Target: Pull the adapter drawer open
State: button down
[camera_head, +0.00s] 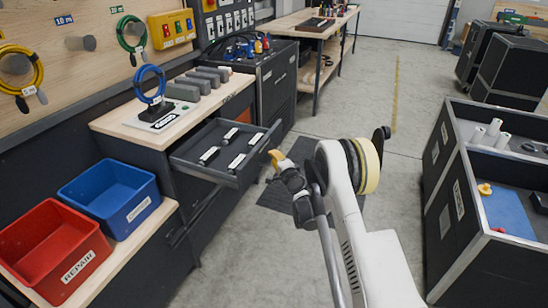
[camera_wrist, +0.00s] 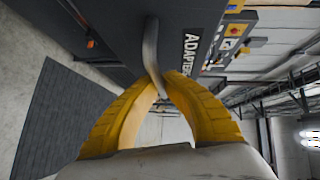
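The adapter drawer (camera_head: 208,174) is a dark grey drawer under the wooden workbench. It stands pulled out, with several small labelled adapters (camera_head: 237,162) lying inside. My gripper (camera_head: 275,160) is at the drawer's front. In the wrist view, its yellow fingers (camera_wrist: 161,84) converge on the grey bar handle (camera_wrist: 151,45), which passes between the fingertips. The drawer front (camera_wrist: 120,22) with its "ADAPTER" label (camera_wrist: 190,50) is right behind the handle. The handle itself is hidden in the head view.
A blue bin (camera_head: 110,197) and a red bin (camera_head: 55,250) stand on a lower bench at left. Black cases (camera_head: 455,200) stand at right. The floor between is clear apart from a dark mat (camera_head: 283,198) below the drawer.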

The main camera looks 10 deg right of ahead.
jog(key=shift+w, duration=0.1)
jog(key=c, duration=1.5)
grip_release()
jog(key=shift+d, duration=0.15)
jog(key=s+r, duration=0.1)
jog(key=s, duration=0.6)
jog(key=shift+s+d, duration=0.2)
jog(key=shift+d, duration=0.25)
jog(key=shift+r, duration=0.1)
